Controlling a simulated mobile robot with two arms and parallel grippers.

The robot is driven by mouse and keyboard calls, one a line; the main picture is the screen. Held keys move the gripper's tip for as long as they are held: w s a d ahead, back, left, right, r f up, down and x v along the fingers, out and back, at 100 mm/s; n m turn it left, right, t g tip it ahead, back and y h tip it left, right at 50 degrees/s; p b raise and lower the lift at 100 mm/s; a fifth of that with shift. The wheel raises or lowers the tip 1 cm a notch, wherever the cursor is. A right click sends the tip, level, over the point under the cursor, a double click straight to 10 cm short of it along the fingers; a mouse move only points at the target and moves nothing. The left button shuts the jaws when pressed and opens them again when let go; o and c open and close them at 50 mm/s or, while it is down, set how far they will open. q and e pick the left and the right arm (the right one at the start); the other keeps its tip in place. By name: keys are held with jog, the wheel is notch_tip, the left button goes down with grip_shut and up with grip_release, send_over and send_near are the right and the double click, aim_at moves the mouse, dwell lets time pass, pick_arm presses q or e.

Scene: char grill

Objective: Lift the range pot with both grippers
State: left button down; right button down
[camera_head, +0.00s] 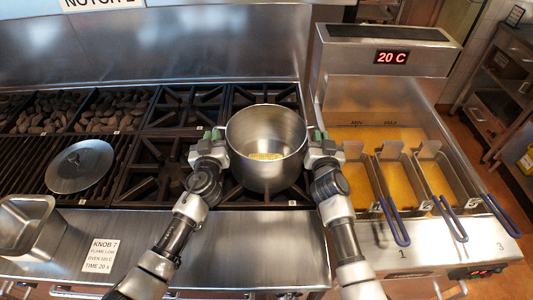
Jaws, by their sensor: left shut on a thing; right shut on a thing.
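The range pot (268,176) is a round steel pot, upright over the black burner grates, with something yellowish at its bottom. My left gripper (219,140) is shut on the pot's left handle. My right gripper (314,139) is shut on the pot's right handle. Both handles are mostly hidden by the grippers, with green showing beside each. I cannot tell from this view whether the pot's base touches the grate.
A round lid (81,166) lies on the grill grate at the left, near a steel pan (32,226). A fryer with several blue-handled baskets (405,180) stands close at the right. The steel front ledge (250,245) is clear between my arms.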

dwell(0.3)
